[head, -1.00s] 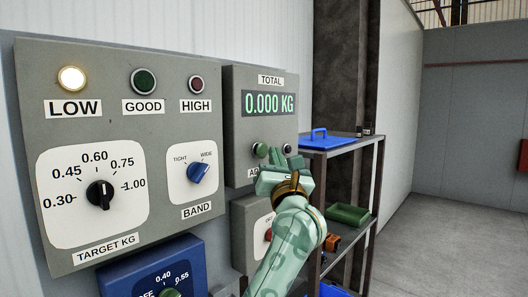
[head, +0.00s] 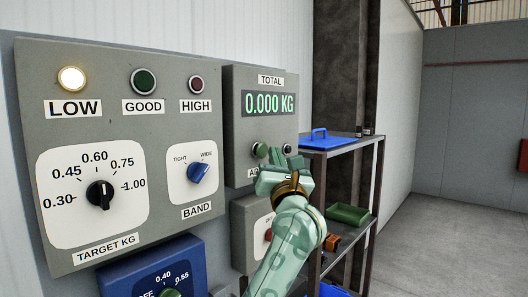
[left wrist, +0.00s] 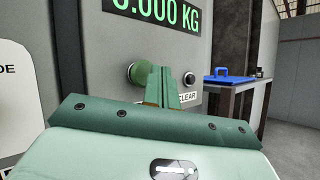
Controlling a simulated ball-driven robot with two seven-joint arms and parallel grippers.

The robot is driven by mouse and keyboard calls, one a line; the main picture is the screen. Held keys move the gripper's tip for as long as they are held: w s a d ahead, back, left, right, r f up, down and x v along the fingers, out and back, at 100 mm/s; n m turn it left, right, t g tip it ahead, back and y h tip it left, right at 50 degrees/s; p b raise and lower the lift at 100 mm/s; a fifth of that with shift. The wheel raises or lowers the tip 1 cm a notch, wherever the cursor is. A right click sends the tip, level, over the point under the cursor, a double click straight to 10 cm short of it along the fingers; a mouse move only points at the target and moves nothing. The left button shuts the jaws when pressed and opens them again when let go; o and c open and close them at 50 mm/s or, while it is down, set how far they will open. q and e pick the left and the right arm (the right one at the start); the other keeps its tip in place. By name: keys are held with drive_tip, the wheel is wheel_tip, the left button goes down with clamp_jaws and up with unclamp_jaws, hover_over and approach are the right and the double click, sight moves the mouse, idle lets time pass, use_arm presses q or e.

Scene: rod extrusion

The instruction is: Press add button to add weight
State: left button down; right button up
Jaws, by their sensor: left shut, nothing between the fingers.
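The grey TOTAL panel (head: 236,113) hangs on the wall, and its display (head: 269,103) reads 0.000 KG. Below the display is a green button (head: 259,150) above a label that begins with "A" and is partly hidden by my gripper. A dark button (head: 287,149) sits to its right. In the left wrist view, the green button (left wrist: 136,72) is just left of my fingertips, and the dark button (left wrist: 188,78) is above the CLEAR label. My left gripper (head: 276,160) is shut and empty, close before the panel; I cannot tell whether it touches the green button. My right gripper is not in view.
Left of it, a panel (head: 112,128) has a lit LOW lamp (head: 72,79), dark GOOD and HIGH lamps, a TARGET KG knob and a BAND knob. A blue panel (head: 125,277) is below. A shelf rack (head: 345,150) with a blue lid (head: 324,140) stands right of my arm.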

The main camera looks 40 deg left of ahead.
use_arm(q)
drive_tip(key=shift+a, duration=0.1)
drive_tip(key=shift+a, duration=0.35)
drive_tip(key=shift+a, duration=0.5)
idle(0.6)
drive_tip(key=shift+d+p, duration=0.2)
drive_tip(key=shift+p, duration=0.1)
drive_tip(key=shift+d, duration=0.75)
drive_tip(key=shift+s+d, duration=0.2)
drive_tip(key=shift+d, duration=2.25)
